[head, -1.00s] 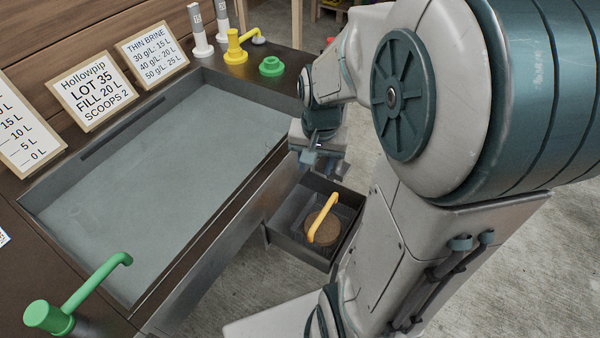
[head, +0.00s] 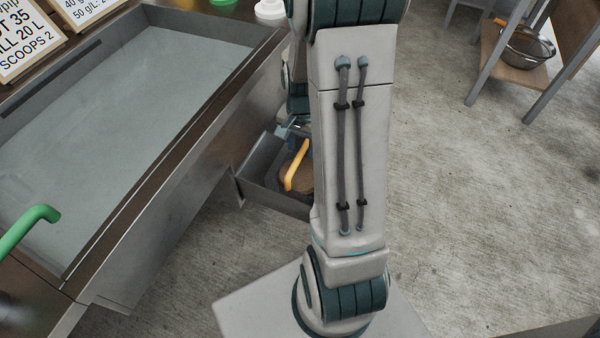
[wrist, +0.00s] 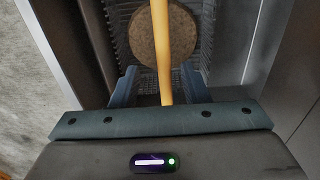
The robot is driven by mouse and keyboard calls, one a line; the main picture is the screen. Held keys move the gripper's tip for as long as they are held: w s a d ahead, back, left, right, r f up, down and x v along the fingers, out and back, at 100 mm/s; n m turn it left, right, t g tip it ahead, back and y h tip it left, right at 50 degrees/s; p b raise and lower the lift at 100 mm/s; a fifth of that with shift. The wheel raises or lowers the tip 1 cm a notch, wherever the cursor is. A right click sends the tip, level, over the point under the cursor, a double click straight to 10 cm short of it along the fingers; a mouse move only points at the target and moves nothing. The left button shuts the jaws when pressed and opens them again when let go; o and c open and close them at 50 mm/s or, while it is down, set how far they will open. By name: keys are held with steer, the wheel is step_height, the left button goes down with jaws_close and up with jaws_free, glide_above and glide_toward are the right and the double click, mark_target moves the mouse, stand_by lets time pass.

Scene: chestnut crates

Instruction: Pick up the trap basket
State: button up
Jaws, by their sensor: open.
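The trap basket has a yellow bar handle (head: 297,166) above a round brown disc (head: 300,186). It sits in a grey open drawer (head: 256,163) under the trough, partly hidden by my arm in the head view. In the wrist view, the handle (wrist: 161,48) runs down the middle over the brown disc, with dark mesh walls (wrist: 207,28) beside it. My gripper (wrist: 158,86) is open, its blue fingers on either side of the handle's near end. In the head view, my gripper (head: 289,128) is just above the drawer, mostly hidden by the arm.
A long metal trough (head: 120,90) stands on the left, with a green spout (head: 30,225) at its near end. A shelf unit at the upper right holds a metal bowl (head: 527,48). The concrete floor to the right is clear.

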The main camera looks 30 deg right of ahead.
mark_target(300, 154)
steer(key=f+b, duration=0.1)
steer(key=f, duration=0.1)
steer(key=f+b, duration=0.1)
steer(key=f, duration=0.1)
steer(key=f+b, duration=0.1)
steer(key=f, duration=0.2)
steer(key=shift+w+a, duration=0.1)
steer(key=shift+w, duration=0.15)
steer(key=shift+r, duration=0.1)
jaws_close()
